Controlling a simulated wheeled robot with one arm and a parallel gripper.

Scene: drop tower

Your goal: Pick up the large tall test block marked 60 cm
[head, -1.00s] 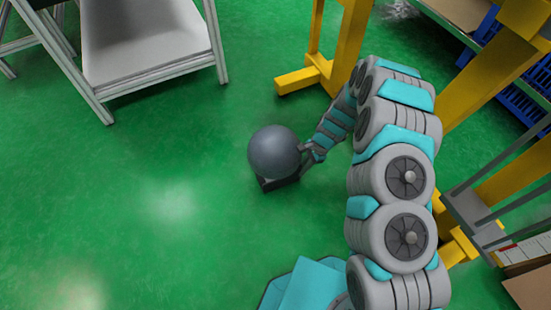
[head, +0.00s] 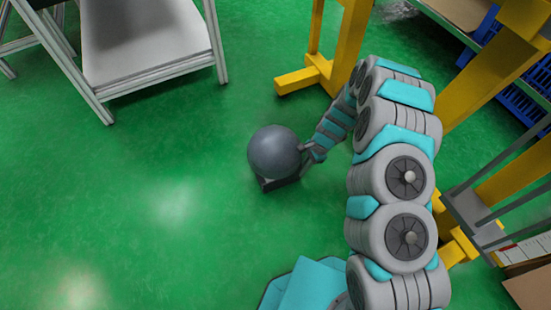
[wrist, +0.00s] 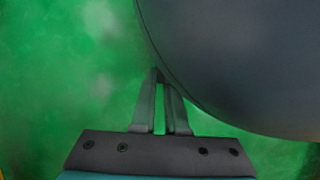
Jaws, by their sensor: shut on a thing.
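In the wrist view the smooth dark curved surface (wrist: 240,60) fills the upper right. There my gripper's two narrow fingers (wrist: 160,73) are close together, shut at the edge of this piece. The exact grip point is partly hidden by the curved surface. No tall block shape shows.
A table with a light top (head: 145,40) stands at the upper left. Yellow posts with feet (head: 305,78) stand at the back and right. Blue crates (head: 520,105) are on a rack at the far right. The green floor (head: 130,200) to the left is clear.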

